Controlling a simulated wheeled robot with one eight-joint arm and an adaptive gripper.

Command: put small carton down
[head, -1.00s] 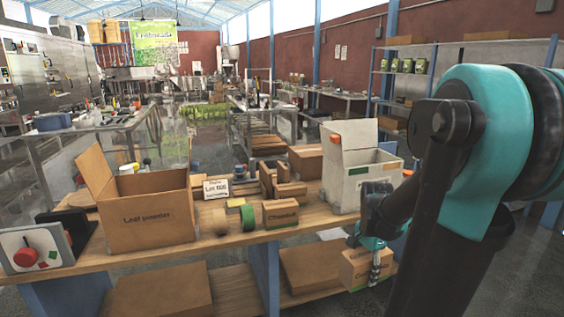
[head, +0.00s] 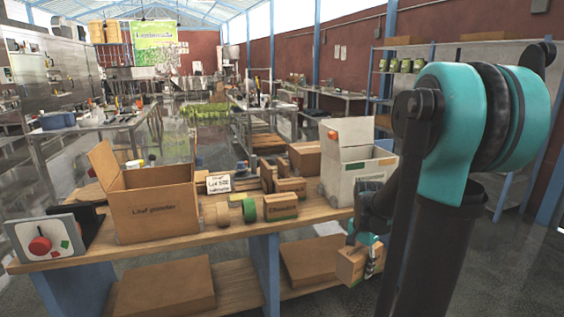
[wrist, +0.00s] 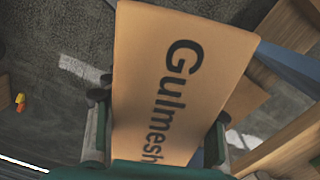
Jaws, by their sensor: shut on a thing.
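My gripper (head: 368,258) is shut on a small brown carton (head: 349,264) at the front right edge of the wooden table (head: 185,245). The carton also fills the middle of the wrist view (wrist: 175,75), where its face reads "Gulmesh" and a finger lies along each side. It hangs in front of the table, lower than its top, with floor visible below it in the wrist view. Another small carton (head: 281,206) stands on the table beside a green tape roll (head: 249,210).
An open box marked "Leaf powder" (head: 155,213) stands at the left of the table. A white open box (head: 350,178) stands at the right end. Large flat cartons (head: 165,287) lie on the lower shelf. A panel with a red knob (head: 40,244) is at the far left.

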